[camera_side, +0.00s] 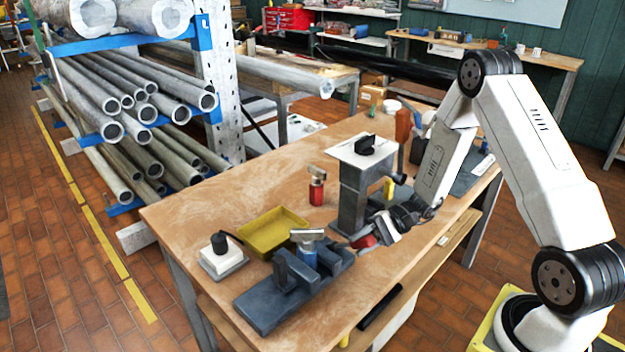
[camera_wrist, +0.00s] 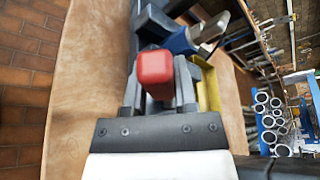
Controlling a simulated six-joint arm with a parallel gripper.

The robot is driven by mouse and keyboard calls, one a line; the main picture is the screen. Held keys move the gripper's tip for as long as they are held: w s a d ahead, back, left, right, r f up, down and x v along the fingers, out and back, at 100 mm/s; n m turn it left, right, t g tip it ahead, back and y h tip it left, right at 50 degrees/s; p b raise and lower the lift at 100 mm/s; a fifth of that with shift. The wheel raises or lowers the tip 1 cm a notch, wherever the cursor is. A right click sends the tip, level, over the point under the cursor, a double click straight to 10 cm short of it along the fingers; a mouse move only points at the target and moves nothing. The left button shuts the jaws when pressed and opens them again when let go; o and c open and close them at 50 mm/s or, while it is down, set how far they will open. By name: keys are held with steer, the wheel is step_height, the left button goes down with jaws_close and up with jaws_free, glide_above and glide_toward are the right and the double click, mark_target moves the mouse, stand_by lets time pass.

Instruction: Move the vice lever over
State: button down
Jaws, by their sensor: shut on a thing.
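The dark grey vice (camera_side: 275,303) lies along the front left of the wooden bench. A blue piece with a silver head (camera_side: 306,254) stands at its jaws; it also shows in the wrist view (camera_wrist: 182,42). The lever's red grip (camera_side: 365,241) is at the vice's right end, partly hidden by my gripper (camera_side: 374,232). In the wrist view the red grip (camera_wrist: 155,70) sits between my two dark fingers (camera_wrist: 158,88), which are shut on it. The rest of the lever is mostly hidden.
A grey pedestal with a white top (camera_side: 352,205) stands close behind my gripper. A yellow tray (camera_side: 270,232), a white box with a black knob (camera_side: 222,260) and a red silver-headed piece (camera_side: 317,187) stand behind the vice. The bench's left end (camera_side: 185,215) is clear.

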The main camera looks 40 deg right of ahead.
steer(key=shift+w+r+m, duration=0.3)
steer(key=shift+w+r, duration=0.05)
steer(key=shift+c, duration=2)
jaws_free()
steer(key=v, duration=0.8)
steer(key=shift+r, duration=0.1)
